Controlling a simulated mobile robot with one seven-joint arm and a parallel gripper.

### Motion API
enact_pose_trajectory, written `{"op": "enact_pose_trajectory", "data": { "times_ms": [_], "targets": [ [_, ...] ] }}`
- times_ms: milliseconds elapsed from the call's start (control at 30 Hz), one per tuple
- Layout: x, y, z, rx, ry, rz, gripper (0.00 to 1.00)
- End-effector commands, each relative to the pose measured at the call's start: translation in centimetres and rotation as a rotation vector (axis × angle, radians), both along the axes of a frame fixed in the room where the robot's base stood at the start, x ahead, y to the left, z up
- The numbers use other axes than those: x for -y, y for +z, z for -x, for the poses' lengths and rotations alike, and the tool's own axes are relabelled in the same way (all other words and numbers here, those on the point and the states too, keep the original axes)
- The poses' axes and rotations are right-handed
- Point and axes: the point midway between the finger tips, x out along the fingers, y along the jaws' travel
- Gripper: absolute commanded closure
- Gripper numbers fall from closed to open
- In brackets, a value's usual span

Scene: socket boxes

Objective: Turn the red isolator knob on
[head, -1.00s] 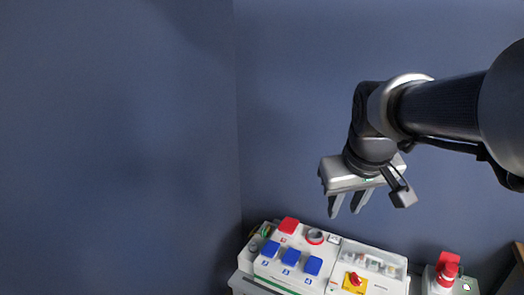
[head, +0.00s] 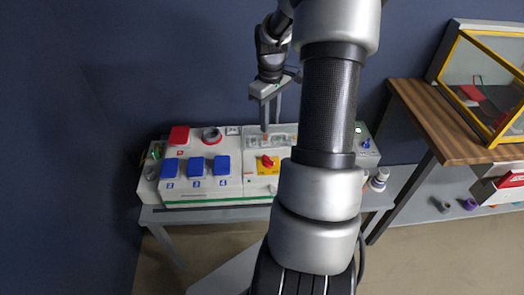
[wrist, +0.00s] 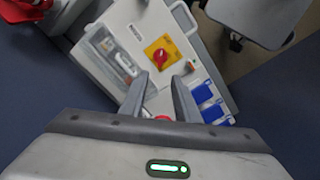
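The red isolator knob (head: 267,161) sits on a yellow plate (head: 264,170) at the lower right of the white socket box (head: 215,196). In the wrist view, the knob (wrist: 161,56) is fully visible on its plate, just beyond my fingertips. My gripper (head: 271,122) hangs over the box, above and behind the knob in the head view. In the wrist view its fingers (wrist: 159,82) are apart, with no object held between them. The fingers appear clear of the knob. The exact angle of the knob is hard to read.
The box carries blue sockets (head: 195,165), a red square cover (head: 179,135), a red round socket (head: 212,134) and a clear breaker window (head: 284,139). My arm hides the box's right end. A wooden table (head: 428,122) with a yellow-framed case (head: 490,85) stands right.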

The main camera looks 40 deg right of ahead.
Motion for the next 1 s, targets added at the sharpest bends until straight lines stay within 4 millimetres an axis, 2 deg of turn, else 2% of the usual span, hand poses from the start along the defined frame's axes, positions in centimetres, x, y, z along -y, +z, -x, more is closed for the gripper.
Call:
{"op": "enact_pose_trajectory", "data": {
  "times_ms": [600,800,1000],
  "targets": [
    [-0.2,-13.0,0.1,-0.002,0.001,-0.001,0.71],
    [-0.1,-15.5,0.0,0.0,0.001,0.001,0.71],
    [-0.1,-16.2,0.0,0.0,0.0,0.001,0.71]
  ]
}}
